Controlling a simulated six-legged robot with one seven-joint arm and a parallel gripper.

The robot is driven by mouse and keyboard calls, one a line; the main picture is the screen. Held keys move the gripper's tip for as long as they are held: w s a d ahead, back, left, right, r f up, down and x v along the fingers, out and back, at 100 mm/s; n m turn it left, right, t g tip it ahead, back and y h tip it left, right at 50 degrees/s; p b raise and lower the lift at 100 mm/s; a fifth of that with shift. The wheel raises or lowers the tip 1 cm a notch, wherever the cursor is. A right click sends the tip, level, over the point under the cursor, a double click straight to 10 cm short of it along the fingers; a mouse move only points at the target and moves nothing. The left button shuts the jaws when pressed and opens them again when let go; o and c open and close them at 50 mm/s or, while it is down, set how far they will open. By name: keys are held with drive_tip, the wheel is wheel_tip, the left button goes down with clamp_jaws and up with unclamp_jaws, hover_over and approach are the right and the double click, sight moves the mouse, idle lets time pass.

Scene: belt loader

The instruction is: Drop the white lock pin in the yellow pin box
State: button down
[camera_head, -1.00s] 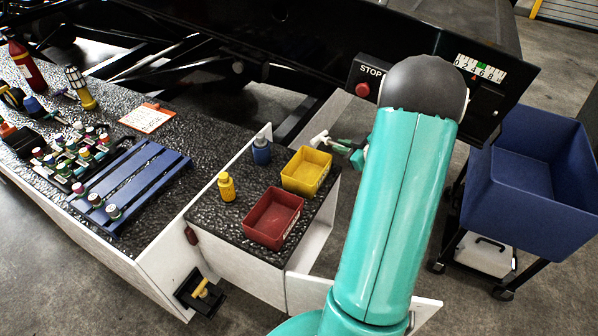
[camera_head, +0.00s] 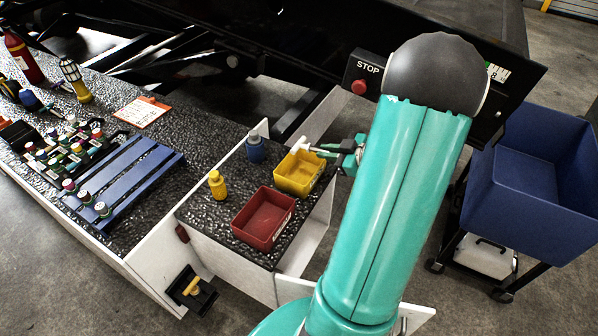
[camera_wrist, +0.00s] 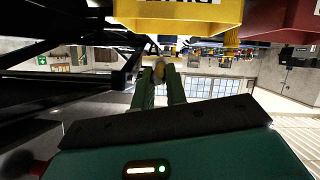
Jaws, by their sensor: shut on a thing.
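The yellow pin box (camera_head: 301,187) is an open bin near the back right corner of the small speckled counter. It hangs at the top of the wrist view (camera_wrist: 178,12), where its label appears upside down. The white lock pin (camera_head: 300,147) sticks out to the left from my gripper (camera_head: 341,152) and appears at the far rim of the yellow box, in line with its opening. Its exact height above the box is hard to tell. My gripper is shut on the pin. In the wrist view my gripper's fingers (camera_wrist: 160,88) are close together, with a small pale tip between them.
A red bin (camera_head: 263,220) stands in front of the yellow box. A yellow bottle (camera_head: 217,186) and a blue bottle (camera_head: 255,150) stand to the left. A black machine with a STOP button (camera_head: 359,87) rises behind. A blue cart (camera_head: 520,180) stands at right.

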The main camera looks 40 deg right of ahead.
drive_tip(key=shift+f, duration=2.25)
drive_tip(key=c, duration=1.3)
unclamp_jaws()
drive_tip(key=shift+c, duration=0.2)
drive_tip(key=v, duration=1.3)
drive_tip(key=shift+s+r, duration=0.2)
drive_tip(key=shift+s, duration=0.15)
drive_tip(key=shift+w, duration=0.1)
